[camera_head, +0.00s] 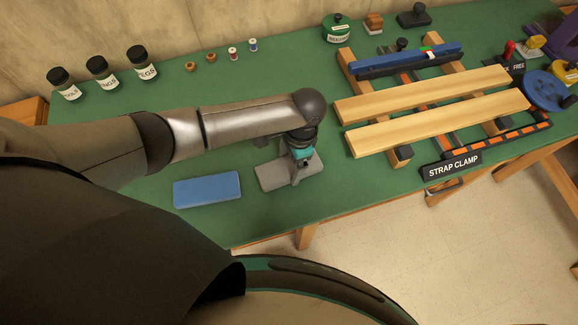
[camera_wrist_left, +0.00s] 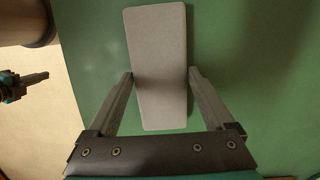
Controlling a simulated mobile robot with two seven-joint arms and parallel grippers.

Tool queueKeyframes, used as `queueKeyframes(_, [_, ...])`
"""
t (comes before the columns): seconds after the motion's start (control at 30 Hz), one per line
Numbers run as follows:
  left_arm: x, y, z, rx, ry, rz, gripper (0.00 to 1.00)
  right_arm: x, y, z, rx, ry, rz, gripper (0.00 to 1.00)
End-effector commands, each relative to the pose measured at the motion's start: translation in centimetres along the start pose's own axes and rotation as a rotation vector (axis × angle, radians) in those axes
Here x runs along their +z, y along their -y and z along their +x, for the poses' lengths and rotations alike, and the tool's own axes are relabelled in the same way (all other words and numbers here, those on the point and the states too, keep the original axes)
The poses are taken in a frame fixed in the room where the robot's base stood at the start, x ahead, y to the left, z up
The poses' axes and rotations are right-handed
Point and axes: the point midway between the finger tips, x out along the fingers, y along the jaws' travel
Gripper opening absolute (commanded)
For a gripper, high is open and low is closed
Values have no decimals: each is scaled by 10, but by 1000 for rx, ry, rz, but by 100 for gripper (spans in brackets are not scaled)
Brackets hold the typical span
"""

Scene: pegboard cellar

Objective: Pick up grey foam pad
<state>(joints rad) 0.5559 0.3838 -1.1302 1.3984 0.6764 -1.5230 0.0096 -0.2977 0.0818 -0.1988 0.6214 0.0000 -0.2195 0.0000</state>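The grey foam pad (camera_head: 272,176) lies flat on the green bench top near its front edge, right of a blue pad (camera_head: 207,190). In the left wrist view the grey pad (camera_wrist_left: 158,60) is a pale rounded slab running up the picture. My left gripper (camera_head: 300,176) is over the pad's right part in the head view. In the wrist view its fingers (camera_wrist_left: 161,74) are apart, one at each long side of the pad; I cannot tell whether they touch it. A grey and teal part, apparently my right gripper (camera_wrist_left: 24,84), shows at the wrist view's left edge.
Wooden bars (camera_head: 436,108) and a strap clamp label (camera_head: 452,166) fill the bench to the right. Black-lidded jars (camera_head: 103,75) and small spools (camera_head: 233,54) stand at the back. Green bench surface is bare around the pads.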

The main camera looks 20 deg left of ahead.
Motion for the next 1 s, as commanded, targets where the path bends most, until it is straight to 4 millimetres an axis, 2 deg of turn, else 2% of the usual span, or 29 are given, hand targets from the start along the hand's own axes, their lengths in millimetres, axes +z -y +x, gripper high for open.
queueKeyframes(0.07, [0,0,0,0,0,0,76,1,1,0,-1,2,0,0])
queueKeyframes(0.5, [0,0,0,0,0,0,29,2,4,0,-5,4,1,0])
queueKeyframes(0.8, [0,0,-3,0,-1,0,28,3,4,-1,-5,5,0,0])
queueKeyframes(1.0, [3,0,-23,-1,-2,1,28,2,4,-8,-5,5,0,0])
